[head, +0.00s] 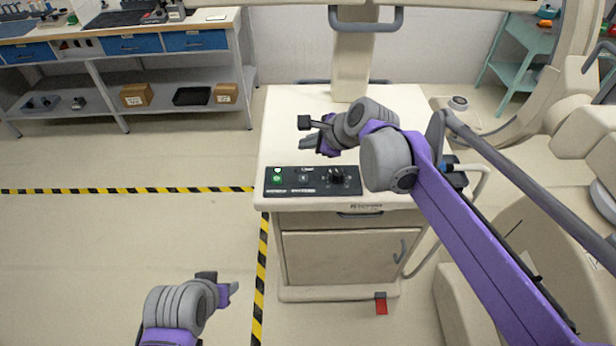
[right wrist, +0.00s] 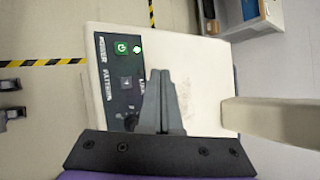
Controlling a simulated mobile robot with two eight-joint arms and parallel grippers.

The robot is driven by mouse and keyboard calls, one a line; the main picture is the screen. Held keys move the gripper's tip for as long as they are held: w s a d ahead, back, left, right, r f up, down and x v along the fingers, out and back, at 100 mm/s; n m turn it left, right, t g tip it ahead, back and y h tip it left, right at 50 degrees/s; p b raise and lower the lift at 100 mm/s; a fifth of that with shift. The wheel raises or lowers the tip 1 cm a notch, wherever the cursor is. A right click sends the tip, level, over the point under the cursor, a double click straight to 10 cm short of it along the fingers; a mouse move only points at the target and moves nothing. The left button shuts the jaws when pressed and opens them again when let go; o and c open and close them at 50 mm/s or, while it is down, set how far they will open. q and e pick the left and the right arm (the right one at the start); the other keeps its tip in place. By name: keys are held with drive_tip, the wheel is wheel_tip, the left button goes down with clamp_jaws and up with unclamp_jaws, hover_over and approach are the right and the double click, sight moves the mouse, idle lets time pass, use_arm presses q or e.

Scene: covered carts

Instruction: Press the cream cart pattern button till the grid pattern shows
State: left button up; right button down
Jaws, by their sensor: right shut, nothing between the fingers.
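The cream cart (head: 300,115) stands ahead with a dark control panel (head: 290,188) on its front top edge. The panel has a lit green power button (head: 277,179), a dark pattern button (head: 303,178) and a black knob (head: 337,175). In the right wrist view the pattern button (right wrist: 127,83) carries a small pale mark, too small to read as a pattern. My right gripper (head: 306,142) is shut and empty above the cart top, behind the panel; its fingertips (right wrist: 162,73) are apart from the button in the picture. My left gripper (head: 232,288) is low at the front left; its opening is unclear.
A cream column with a grey handle (head: 366,27) rises behind the cart. A workbench with blue drawers (head: 135,45) and a lower shelf stands at the back left. Yellow-black tape (head: 130,190) marks the floor. The left floor is clear; large cream equipment (head: 520,250) fills the right.

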drive_tip(key=shift+f, duration=0.1)
drive_tip(key=b, duration=0.4)
hover_over(307, 180)
wheel_tip(307, 180, down, 7)
drive_tip(key=shift+f, duration=0.2)
use_arm(q)
wheel_tip(307, 180, down, 6)
drive_tip(key=s+b, duration=0.1)
drive_tip(key=s, duration=0.1)
drive_tip(key=shift+f, duration=0.2)
use_arm(e)
drive_tip(key=shift+f, duration=0.65)
idle(0.7)
use_arm(q)
drive_tip(key=shift+f, duration=0.25)
use_arm(e)
drive_tip(key=shift+f, duration=0.4)
